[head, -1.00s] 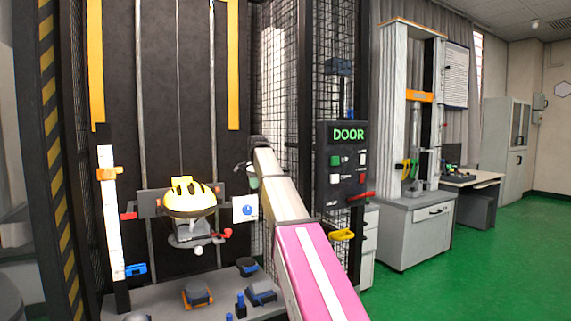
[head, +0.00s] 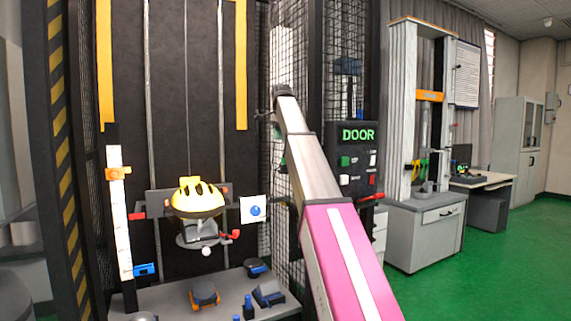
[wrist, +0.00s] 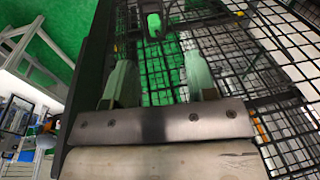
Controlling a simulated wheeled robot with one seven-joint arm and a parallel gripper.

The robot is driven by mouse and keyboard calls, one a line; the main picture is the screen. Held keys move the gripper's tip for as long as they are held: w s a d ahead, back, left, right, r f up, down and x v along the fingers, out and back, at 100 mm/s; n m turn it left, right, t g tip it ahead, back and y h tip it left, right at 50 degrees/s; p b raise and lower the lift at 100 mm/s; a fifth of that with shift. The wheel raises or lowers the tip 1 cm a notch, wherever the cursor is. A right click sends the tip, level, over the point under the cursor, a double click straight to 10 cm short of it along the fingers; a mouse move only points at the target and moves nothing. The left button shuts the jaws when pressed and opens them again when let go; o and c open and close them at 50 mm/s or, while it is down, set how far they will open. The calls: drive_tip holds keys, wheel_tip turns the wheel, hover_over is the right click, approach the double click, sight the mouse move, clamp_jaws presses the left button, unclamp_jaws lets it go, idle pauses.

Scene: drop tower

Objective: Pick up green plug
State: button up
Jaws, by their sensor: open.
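In the wrist view, a small green shape (wrist: 154,24) shows inside a dark rounded surround near the top; it may be the green plug, but green floor also shows behind the mesh and I cannot be sure. My gripper (wrist: 159,72) is open, its two pale fingers wide apart with nothing between them. The green shape lies beyond the fingertips, apart from them and slightly left of the middle. In the head view, my arm reaches up to the mesh side of the tower, and its far end is too small to read clearly.
Black wire mesh (wrist: 270,75) fills the right of the wrist view, close to my gripper. In the head view, a DOOR control panel (head: 357,160) stands right of my arm. A yellow helmet (head: 198,198) sits inside the tower. Green floor (head: 480,245) is clear at right.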

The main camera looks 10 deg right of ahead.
hover_over(284, 163)
drive_tip(key=f, duration=0.4)
drive_tip(key=shift+w+a+f, duration=0.2)
drive_tip(key=shift+a, duration=0.1)
drive_tip(key=shift+w+d+f, duration=0.1)
drive_tip(key=shift+d+f, duration=0.1)
drive_tip(key=shift+f, duration=1.1)
drive_tip(key=shift+w+d+f, duration=0.1)
drive_tip(key=shift+d+f, duration=0.05)
drive_tip(key=shift+f, duration=1.15)
drive_tip(key=c, duration=0.9)
